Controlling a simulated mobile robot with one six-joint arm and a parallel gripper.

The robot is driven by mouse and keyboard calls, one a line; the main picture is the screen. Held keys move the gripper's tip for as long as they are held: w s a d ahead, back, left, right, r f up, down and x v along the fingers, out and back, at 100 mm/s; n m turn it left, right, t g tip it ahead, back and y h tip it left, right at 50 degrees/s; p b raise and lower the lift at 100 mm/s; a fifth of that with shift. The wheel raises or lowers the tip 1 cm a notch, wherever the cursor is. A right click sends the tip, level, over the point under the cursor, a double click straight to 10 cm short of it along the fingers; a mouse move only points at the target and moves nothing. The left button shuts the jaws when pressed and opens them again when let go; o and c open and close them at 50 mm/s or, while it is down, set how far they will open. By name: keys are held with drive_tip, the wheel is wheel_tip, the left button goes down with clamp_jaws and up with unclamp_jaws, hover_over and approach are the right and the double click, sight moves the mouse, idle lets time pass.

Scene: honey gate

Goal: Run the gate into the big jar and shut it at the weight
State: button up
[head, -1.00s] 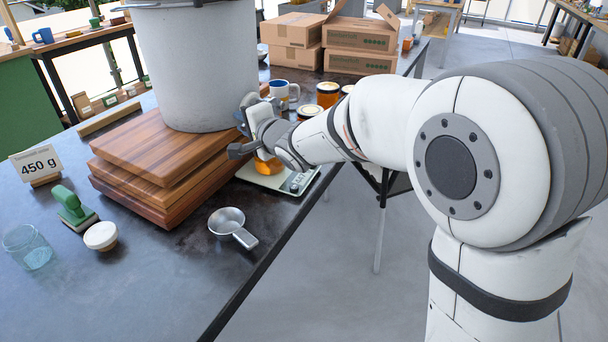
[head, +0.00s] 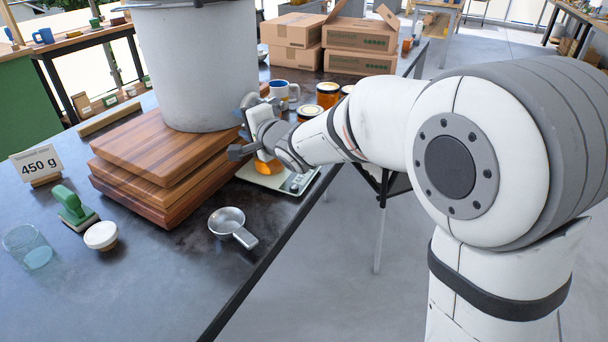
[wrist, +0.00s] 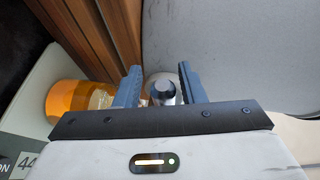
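The grey honey bucket (head: 197,70) stands on stacked wooden boards; its wall (wrist: 235,50) fills the right of the wrist view. The big jar (head: 267,166) holds orange honey and sits on a pale scale (head: 262,179), below my gripper (head: 240,137). In the wrist view the jar (wrist: 78,102) is left of my fingers. The gate's opening is hidden.
A "450 g" card (head: 37,164), green stamp (head: 73,207), white-lidded pot (head: 101,236), glass (head: 28,246) and metal scoop (head: 232,226) lie in front. A mug (head: 284,92), honey jars (head: 328,94) and cartons (head: 330,40) stand behind.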

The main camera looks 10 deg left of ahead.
drive_tip(key=shift+o, duration=0.6)
drive_tip(key=shift+r, duration=0.1)
drive_tip(key=shift+s+d+r+p, duration=0.3)
drive_tip(key=shift+s+d+p, duration=0.05)
drive_tip(key=shift+s+d, duration=0.1)
drive_tip(key=p+v, duration=0.2)
drive_tip(key=v, duration=0.3)
drive_tip(key=shift+s+d, duration=0.2)
drive_tip(key=shift+d, duration=0.05)
